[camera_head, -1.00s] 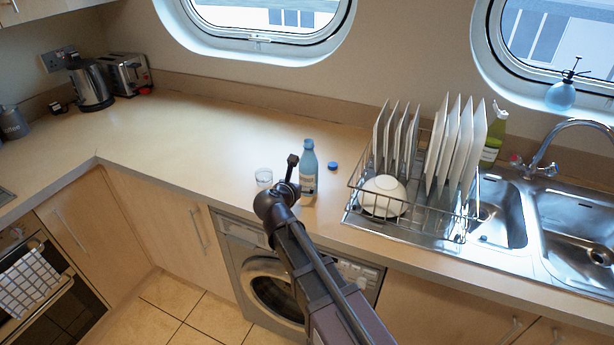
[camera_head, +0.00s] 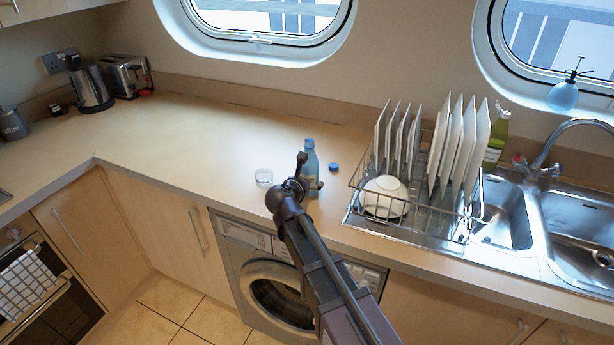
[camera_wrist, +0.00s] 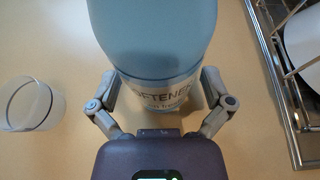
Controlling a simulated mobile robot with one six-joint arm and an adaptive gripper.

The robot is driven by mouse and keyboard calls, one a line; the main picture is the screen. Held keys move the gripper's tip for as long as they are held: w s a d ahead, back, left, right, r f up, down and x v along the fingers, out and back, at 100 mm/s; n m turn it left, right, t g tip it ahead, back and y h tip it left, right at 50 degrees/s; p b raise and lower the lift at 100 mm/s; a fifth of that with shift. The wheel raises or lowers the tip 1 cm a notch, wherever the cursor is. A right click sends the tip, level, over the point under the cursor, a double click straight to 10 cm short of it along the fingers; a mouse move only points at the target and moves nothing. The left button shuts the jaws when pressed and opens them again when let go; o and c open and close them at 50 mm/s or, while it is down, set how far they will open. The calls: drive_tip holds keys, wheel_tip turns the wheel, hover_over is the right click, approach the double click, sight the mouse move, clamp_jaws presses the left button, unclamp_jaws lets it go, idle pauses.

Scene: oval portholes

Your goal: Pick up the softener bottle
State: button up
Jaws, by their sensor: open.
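The softener bottle (camera_head: 310,160) is light blue with a white label and stands upright on the counter. In the wrist view the bottle (camera_wrist: 155,40) fills the top middle, and part of its label lettering shows. My gripper (camera_wrist: 160,82) is open, with one finger on each side of the bottle's label area. I cannot tell whether the fingers touch it. In the head view my gripper (camera_head: 298,178) is at the bottle's near left side, and my arm hides the bottle's lower part.
A clear glass (camera_wrist: 32,103) stands left of the bottle. A blue cap (camera_head: 333,167) lies to its right. A metal dish rack (camera_head: 420,225) with plates and a white bowl (camera_head: 384,196) is further right, beside the sink (camera_head: 575,225).

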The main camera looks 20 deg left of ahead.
drive_tip(key=shift+w+f, duration=0.2)
drive_tip(key=shift+w, duration=0.35)
drive_tip(key=c, duration=1.1)
